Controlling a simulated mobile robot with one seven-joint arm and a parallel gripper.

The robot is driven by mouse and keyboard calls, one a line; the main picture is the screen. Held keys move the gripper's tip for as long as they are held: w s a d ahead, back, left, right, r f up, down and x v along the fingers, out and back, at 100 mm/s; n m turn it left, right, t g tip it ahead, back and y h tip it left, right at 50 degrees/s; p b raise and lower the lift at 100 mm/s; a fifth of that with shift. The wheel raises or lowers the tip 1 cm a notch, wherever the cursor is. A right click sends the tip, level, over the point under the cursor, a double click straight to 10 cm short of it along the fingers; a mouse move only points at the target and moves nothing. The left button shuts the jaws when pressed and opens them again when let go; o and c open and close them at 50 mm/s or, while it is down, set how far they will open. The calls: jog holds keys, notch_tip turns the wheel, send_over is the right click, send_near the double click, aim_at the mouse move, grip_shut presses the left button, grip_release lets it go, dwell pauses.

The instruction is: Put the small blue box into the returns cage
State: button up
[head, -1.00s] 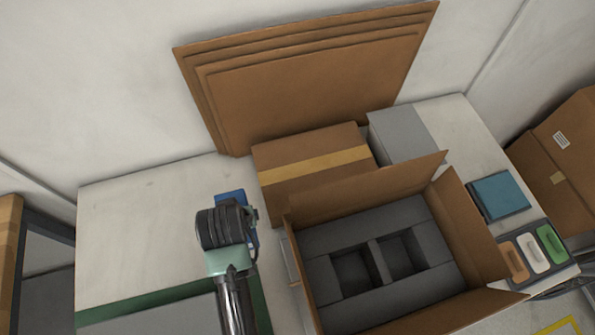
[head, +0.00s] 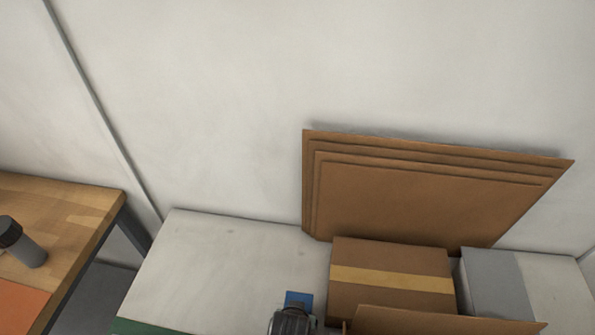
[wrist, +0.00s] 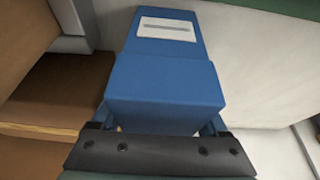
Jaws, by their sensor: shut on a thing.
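The small blue box (wrist: 165,85) fills the middle of the wrist view, with a white label on its far part. My gripper (wrist: 165,128) is shut on its near end, one finger at each side. In the head view the box (head: 299,298) shows only as a blue patch behind my gripper (head: 292,318), at the bottom edge, over the pale bench beside a taped carton. Whether the box touches the bench cannot be told. No returns cage is seen in these views.
The taped carton (head: 390,285) and a grey box (head: 492,285) stand to the right. Flat cardboard sheets (head: 425,195) lean on the wall. An open carton flap (head: 440,321) shows at the bottom. The pale bench (head: 225,265) is clear at left; a wooden table (head: 60,215) stands beyond a gap.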

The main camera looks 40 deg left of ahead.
jog(key=shift+f, duration=0.1)
jog(key=o, duration=1.4)
jog(key=shift+r, duration=0.2)
jog(key=v, duration=1.2)
